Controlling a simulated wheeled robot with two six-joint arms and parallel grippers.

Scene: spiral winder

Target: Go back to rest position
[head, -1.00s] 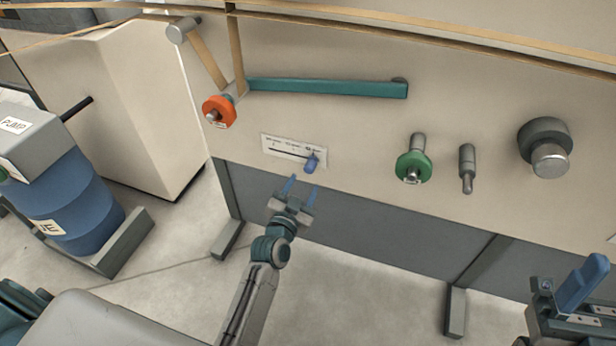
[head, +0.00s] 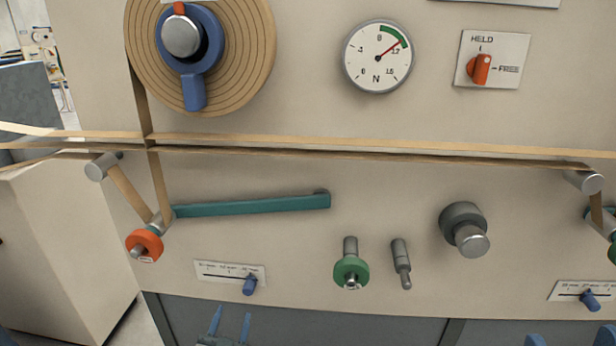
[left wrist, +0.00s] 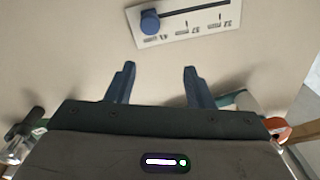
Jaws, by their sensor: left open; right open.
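My left gripper (head: 230,324) is at the bottom of the head view, below the left slider plate (head: 230,272) with its blue knob (head: 249,286). Its two blue fingers are apart with nothing between them. In the left wrist view the open fingers (left wrist: 158,85) point toward the panel, and the slider's blue knob (left wrist: 150,21) stands a short way beyond them, not touched. My right gripper (head: 570,337) shows only as blue fingertips at the bottom right edge, apart. The rest of it is cut off.
The machine panel carries a teal dancer arm (head: 250,205) with an orange-collared roller (head: 144,243), a green knob (head: 351,271), grey pegs, a tension gauge (head: 377,56) and an orange HELD/FREE switch (head: 480,69). Tan strip (head: 350,153) runs across it. A second slider (head: 585,293) is at right.

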